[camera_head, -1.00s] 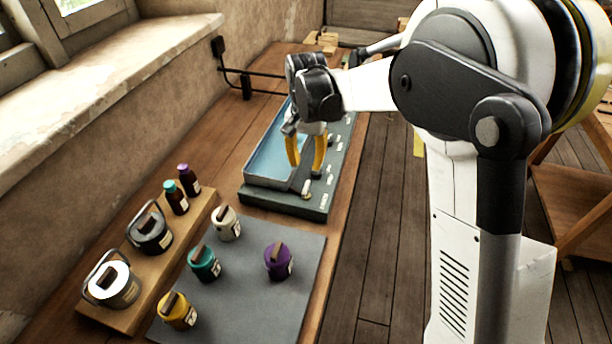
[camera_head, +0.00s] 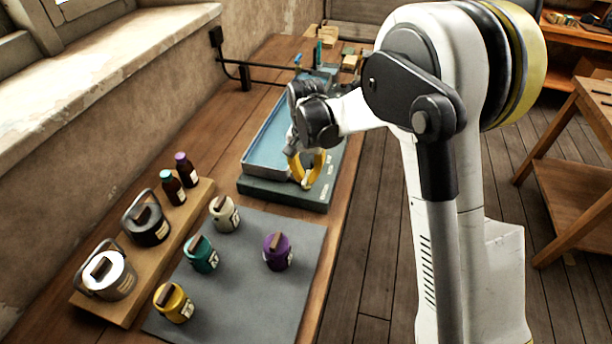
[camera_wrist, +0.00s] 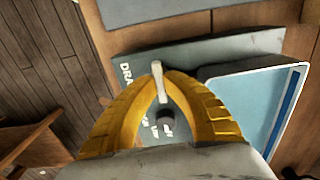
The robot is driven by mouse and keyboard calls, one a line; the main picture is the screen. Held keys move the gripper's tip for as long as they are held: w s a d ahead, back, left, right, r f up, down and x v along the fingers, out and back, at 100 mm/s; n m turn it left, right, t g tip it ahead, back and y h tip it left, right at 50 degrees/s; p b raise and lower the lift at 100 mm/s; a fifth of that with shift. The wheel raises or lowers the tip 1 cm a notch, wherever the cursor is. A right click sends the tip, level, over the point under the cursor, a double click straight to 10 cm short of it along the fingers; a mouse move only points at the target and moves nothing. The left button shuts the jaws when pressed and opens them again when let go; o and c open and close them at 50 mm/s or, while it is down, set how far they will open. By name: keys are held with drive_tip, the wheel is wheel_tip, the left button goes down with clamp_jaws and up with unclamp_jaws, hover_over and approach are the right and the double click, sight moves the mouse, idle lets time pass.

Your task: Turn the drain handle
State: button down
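The drain handle (camera_wrist: 158,83) is a short pale lever on a dark round hub (camera_wrist: 165,117) in the wrist view. It sits on the grey panel of the tray unit (camera_head: 285,193), next to white lettering that begins "DRA". My gripper (camera_wrist: 160,76) has its two yellow fingers drawn in, with the tips on both sides of the lever near its end. It looks shut on the handle. In the head view my gripper (camera_head: 306,185) is low over the unit's near end, and its fingers hide the lever. The shallow blue tray (camera_head: 270,140) lies left of the gripper.
A grey mat (camera_head: 245,285) with several lidded pots is on the bench nearer the camera. A wooden board (camera_head: 122,315) at left carries two larger canisters and two bottles. A wall (camera_head: 120,130) bounds the left side. Wooden shelving (camera_head: 570,205) stands at right.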

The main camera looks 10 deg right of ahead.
idle(0.4)
drive_tip(key=n, duration=0.4)
drive_tip(key=shift+n, duration=0.3)
drive_tip(key=n, duration=0.4)
drive_tip(key=shift+n+b, duration=0.3)
drive_tip(key=n, duration=0.4)
drive_tip(key=shift+n, duration=2.3)
drive_tip(key=c, duration=1.5)
unclamp_jaws()
